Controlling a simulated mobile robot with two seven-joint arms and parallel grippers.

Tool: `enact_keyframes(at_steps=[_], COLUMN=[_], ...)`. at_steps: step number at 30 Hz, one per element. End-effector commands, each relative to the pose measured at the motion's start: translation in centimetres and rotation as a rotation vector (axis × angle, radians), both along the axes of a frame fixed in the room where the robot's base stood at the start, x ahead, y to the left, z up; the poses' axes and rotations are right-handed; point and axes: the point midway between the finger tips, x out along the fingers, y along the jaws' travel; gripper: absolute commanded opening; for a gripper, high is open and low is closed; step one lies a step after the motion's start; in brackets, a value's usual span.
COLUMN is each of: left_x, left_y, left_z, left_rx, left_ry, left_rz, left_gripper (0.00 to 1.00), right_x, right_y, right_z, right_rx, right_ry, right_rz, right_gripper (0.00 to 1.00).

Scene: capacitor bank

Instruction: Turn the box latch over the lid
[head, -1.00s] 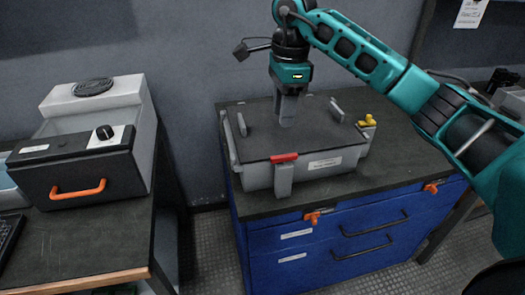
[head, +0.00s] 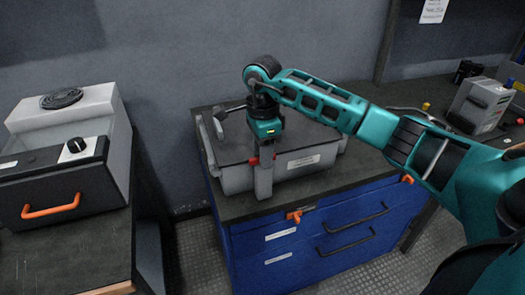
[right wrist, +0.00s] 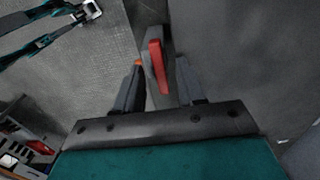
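The grey box (head: 238,180) stands on the blue cabinet with its dark lid (head: 232,146) lying closed on top.
The blue cabinet (head: 345,218) has orange catches on its front (head: 296,215). A white and black device with an orange handle (head: 52,206) stands on the left bench. My right arm crosses over the box's right side.

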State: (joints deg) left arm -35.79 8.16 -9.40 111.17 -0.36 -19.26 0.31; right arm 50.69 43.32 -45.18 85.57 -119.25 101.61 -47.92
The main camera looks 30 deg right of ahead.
Motion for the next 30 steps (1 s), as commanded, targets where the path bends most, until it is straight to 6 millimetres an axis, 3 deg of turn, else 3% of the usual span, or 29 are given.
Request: enact_keyframes(at_steps=[8, 21, 30], left_x=[0.00, 0.00, 0.00], left_y=[0.02, 0.06, 0.08], left_z=[0.01, 0.01, 0.04], left_rx=[0.001, 0.001, 0.000], left_ry=[0.000, 0.000, 0.000], left_rz=[0.001, 0.002, 0.002], left_gripper=[0.43, 0.43, 0.43], right_x=[0.00, 0.00, -0.01], right_y=[0.02, 0.03, 0.03], right_z=[-0.18, -0.15, -0.14], right_rx=[0.001, 0.001, 0.001], right_ry=[0.000, 0.000, 0.001], right_rz=[0.000, 0.000, -0.004], right_gripper=[0.39, 0.00, 0.00])
